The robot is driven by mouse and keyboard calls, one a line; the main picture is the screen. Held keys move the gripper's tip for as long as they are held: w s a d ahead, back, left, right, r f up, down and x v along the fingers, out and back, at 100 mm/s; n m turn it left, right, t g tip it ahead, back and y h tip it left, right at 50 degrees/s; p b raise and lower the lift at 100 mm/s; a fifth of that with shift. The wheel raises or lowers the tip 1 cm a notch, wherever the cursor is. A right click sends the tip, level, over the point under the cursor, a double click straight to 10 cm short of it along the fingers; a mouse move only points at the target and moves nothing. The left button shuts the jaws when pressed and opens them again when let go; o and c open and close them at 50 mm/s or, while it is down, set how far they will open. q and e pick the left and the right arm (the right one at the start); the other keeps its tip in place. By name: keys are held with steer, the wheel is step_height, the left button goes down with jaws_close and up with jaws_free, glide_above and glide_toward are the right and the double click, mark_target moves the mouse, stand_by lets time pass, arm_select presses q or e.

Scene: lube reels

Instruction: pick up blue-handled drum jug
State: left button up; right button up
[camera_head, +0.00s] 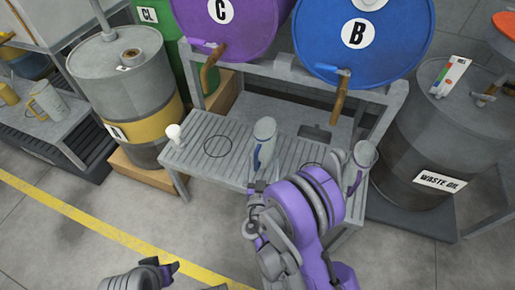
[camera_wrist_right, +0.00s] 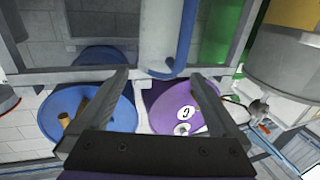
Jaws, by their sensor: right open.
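The blue-handled drum jug (camera_head: 265,130) is a grey jug standing on the slatted shelf below the drums, its blue handle toward me. In the right wrist view the jug (camera_wrist_right: 157,40) and its handle show at the top, beyond and between the fingertips. My right gripper (camera_head: 257,186) is open and empty, just in front of the handle; its two spread fingers show in the wrist view (camera_wrist_right: 162,88). My left gripper (camera_head: 172,268) is at the bottom left, low over the floor and away from the shelf; its jaws are not clear.
A second grey jug (camera_head: 363,156) stands at the shelf's right end, close to my right arm. A white knob-like object (camera_head: 174,133) is at the shelf's left end. Purple (camera_head: 230,30) and blue (camera_head: 378,45) drums hang above. A waste oil drum (camera_head: 440,140) stands right.

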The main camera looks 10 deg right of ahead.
mark_target(264, 145)
steer(key=w+p, duration=0.1)
steer(key=p, duration=0.1)
steer(key=w+d+p, duration=0.1)
steer(key=shift+w+r, duration=0.3)
steer(key=shift+r, duration=0.05)
steer(key=shift+w+d+f+b, duration=0.15)
steer(key=shift+w+d, duration=0.05)
steer(key=shift+w, duration=0.3)
steer(key=shift+w+d+f+b, duration=0.15)
steer(key=shift+w+d, duration=0.05)
steer(key=shift+w, duration=0.3)
steer(key=b+x, duration=0.1)
steer(key=x, duration=0.4)
steer(key=shift+w+f, duration=0.1)
steer(key=shift+w, duration=0.3)
jaws_close()
